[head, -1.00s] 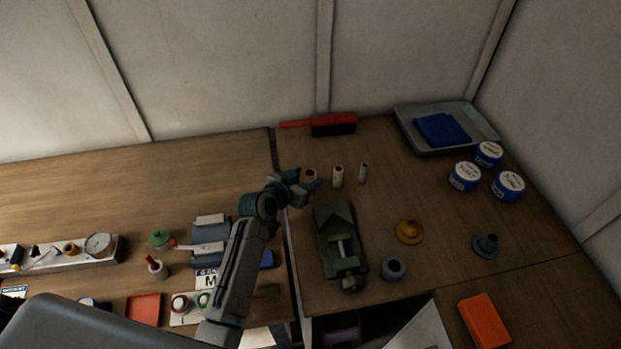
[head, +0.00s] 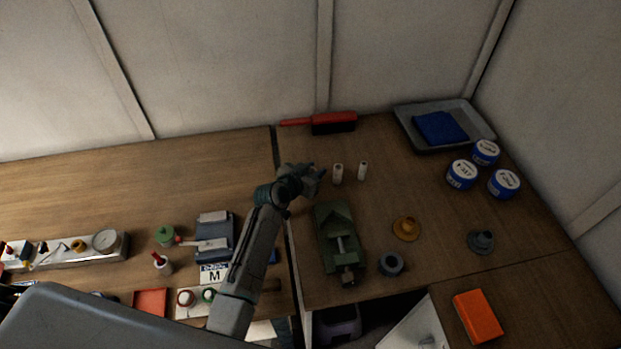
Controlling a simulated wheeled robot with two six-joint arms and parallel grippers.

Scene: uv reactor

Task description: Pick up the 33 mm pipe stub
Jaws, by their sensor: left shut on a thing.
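My left gripper (head: 314,172) is at the back of the right-hand bench, shut on the widest pipe stub, which stood at the left end of a row of stubs. The fingers hide most of that stub, so I cannot tell whether it still touches the bench. Two thinner pale stubs stand upright just right of the gripper, one nearer (head: 338,173) and one farther right (head: 362,171). My right gripper is not in view.
A green vise (head: 338,243) lies in front of the gripper. A grey ring (head: 391,264) and a yellow flanged part (head: 405,229) sit to its right. A red brush (head: 333,123) lies behind. Blue-and-white tins (head: 462,175) and a grey tray (head: 478,124) are at the right.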

